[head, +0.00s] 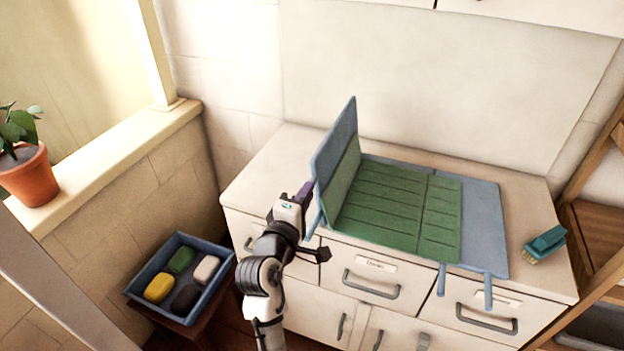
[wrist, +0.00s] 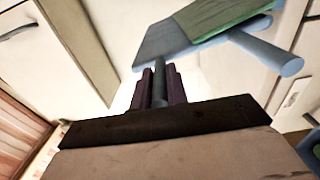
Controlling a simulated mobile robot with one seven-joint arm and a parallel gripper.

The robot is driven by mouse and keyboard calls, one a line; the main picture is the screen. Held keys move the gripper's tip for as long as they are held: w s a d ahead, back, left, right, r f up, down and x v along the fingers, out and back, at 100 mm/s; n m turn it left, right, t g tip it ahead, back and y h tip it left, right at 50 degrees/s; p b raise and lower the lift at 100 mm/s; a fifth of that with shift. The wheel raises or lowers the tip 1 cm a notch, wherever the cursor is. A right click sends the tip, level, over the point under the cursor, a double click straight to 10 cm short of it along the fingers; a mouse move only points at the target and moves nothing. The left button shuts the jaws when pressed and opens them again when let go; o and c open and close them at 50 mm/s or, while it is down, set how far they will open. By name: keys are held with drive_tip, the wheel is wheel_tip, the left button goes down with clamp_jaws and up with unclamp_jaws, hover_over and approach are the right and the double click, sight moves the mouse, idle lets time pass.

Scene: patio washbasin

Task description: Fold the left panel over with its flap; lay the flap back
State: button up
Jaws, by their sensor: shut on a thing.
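A blue fabric roll (head: 482,215) with green pockets (head: 385,205) lies open on the counter. Its left panel (head: 336,145) stands up steeply along a crease, green inside and blue at the outer edge. My gripper (head: 306,192) is at the raised panel's left side. In the wrist view, the purple fingers (wrist: 160,88) are shut on a narrow blue-grey tab (wrist: 159,70) that runs toward the blue panel edge (wrist: 165,38). I cannot tell if this tab is the flap. The middle and right panels lie flat.
Two blue straps (head: 441,279) hang over the counter's front edge at the right. A teal brush (head: 546,243) lies at the counter's right end. A blue tray (head: 137,293) of soaps stands lower left. A potted plant (head: 27,175) is on the ledge. Bare counter (head: 262,178) lies left of the roll.

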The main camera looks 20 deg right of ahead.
drive_tip(key=s+d, duration=0.4)
drive_tip(key=d, duration=0.2)
drive_tip(key=shift+s+d+f, duration=0.25)
drive_tip(key=shift+s+f, duration=0.05)
drive_tip(key=shift+s, duration=0.05)
idle(1.2)
